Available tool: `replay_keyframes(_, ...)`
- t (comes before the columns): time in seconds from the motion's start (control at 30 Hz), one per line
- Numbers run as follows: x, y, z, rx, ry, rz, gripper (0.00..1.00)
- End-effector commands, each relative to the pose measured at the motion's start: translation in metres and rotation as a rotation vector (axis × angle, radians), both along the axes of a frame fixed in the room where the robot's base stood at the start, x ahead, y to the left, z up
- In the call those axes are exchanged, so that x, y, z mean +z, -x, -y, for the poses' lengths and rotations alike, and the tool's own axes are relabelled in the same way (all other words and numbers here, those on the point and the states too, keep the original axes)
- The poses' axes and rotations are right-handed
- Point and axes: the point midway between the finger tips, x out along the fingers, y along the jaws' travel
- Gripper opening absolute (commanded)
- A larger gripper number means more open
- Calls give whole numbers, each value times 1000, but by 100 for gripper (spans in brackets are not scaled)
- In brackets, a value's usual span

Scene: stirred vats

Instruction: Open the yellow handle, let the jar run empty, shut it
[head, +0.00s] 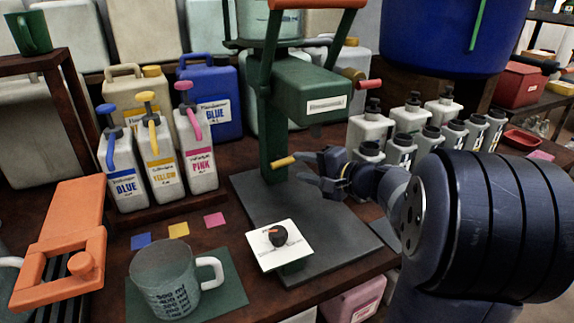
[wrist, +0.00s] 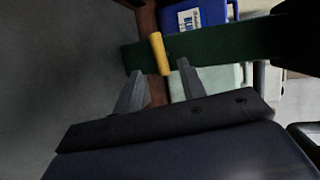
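The yellow handle (head: 284,161) sticks out from the post of the green stand (head: 300,95). It also shows in the wrist view (wrist: 159,54), against the dark green post. My gripper (head: 303,168) is just right of the handle in the head view. In the wrist view my gripper (wrist: 162,68) has its fingers apart, with the handle's near end between or just beyond the tips; I cannot tell if they touch it. A clear jar (head: 272,25) sits at the top of the stand, partly cut off by the picture edge; its fill is unclear.
A clear measuring jug (head: 165,280) stands on a green mat (head: 228,285) at front left. A white tile (head: 265,255) with a black knob is below the handle. An orange clamp (head: 60,245), colour bottles (head: 158,155) and several white bottles (head: 400,150) surround the stand.

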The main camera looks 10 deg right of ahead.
Motion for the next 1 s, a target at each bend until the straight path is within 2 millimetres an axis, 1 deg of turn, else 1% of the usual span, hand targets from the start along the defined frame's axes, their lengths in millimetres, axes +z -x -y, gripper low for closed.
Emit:
replay_keyframes(0.03,-5,-8,-7,4,0,-1,39)
replay_keyframes(0.1,-7,-19,-13,3,-1,0,39)
replay_keyframes(0.3,-11,-38,-26,2,0,0,39)
replay_keyframes(0.43,-12,-43,-30,0,0,0,39)
replay_keyframes(0.7,-12,-44,-30,-1,0,0,38)
replay_keyframes(1.0,-12,-44,-30,-1,0,0,13)
